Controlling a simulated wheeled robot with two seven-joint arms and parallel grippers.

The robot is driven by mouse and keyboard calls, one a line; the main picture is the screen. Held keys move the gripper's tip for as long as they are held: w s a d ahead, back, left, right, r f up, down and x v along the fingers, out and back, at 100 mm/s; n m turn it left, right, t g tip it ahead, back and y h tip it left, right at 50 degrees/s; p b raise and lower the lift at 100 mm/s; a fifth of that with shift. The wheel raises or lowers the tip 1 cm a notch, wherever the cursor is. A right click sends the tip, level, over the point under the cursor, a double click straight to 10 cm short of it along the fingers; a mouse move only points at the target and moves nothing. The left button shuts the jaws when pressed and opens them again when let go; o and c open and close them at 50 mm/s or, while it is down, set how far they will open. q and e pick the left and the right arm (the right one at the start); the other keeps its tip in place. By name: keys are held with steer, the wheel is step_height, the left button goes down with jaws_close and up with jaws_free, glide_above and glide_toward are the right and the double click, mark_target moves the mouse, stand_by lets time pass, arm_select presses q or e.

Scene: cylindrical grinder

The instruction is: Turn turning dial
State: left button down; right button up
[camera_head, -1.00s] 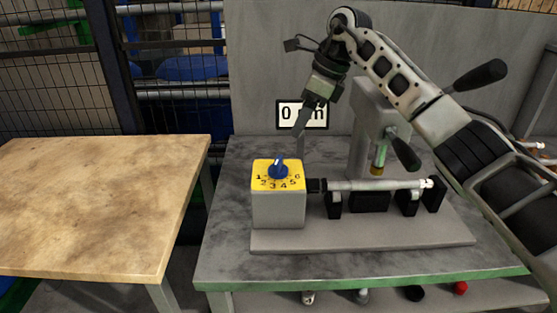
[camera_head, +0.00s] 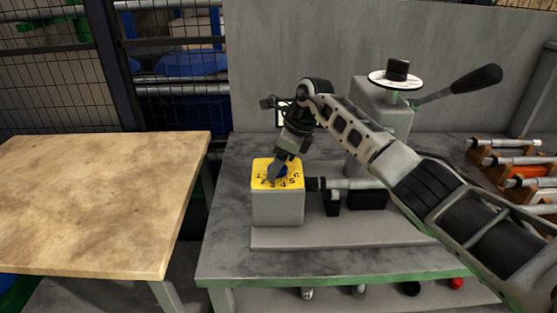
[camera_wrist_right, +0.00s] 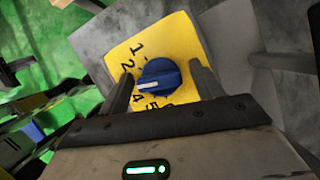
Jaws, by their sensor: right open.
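The turning dial is a blue knob with a white pointer mark. It sits on a yellow numbered plate (camera_head: 262,183) on top of a grey box (camera_head: 278,209). In the right wrist view the dial (camera_wrist_right: 158,78) lies between the two fingers, with its white mark toward the left side of the plate, near the numbers 3 and 4. My right gripper (camera_head: 276,168) is open, pointing down over the dial and partly hiding it in the head view. In the right wrist view the gripper (camera_wrist_right: 162,90) has a finger on each side of the dial, apparently apart from it. My left gripper is not in view.
The grinder's grey base plate (camera_head: 330,238) and a horizontal shaft (camera_head: 352,183) lie right of the box. A black-handled lever (camera_head: 470,84) stands behind. Several cylindrical parts lie in a rack (camera_head: 510,160) at the right. An empty wooden table (camera_head: 95,200) is on the left.

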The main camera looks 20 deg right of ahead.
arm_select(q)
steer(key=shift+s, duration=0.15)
arm_select(e)
steer(key=c, duration=1)
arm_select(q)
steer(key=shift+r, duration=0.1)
arm_select(e)
steer(key=shift+o, duration=0.2)
steer(key=shift+r+m, duration=0.1)
steer(key=shift+m, duration=0.3)
steer(key=shift+m+t+p, duration=0.35)
steer(key=shift+m+t, duration=0.05)
steer(key=shift+m, duration=0.3)
steer(key=shift+m+t+h, duration=0.4)
steer(key=shift+m+h, duration=0.2)
steer(key=shift+m, duration=0.6)
steer(key=m, duration=0.2)
steer(key=m+h, duration=0.1)
steer(key=m, duration=0.1)
steer(key=shift+a+t+h, duration=0.1)
steer(key=shift+t+h, duration=0.2)
steer(key=shift+m+h+b, duration=0.3)
steer(key=shift+m+h, duration=0.1)
steer(key=shift+m, duration=1.3)
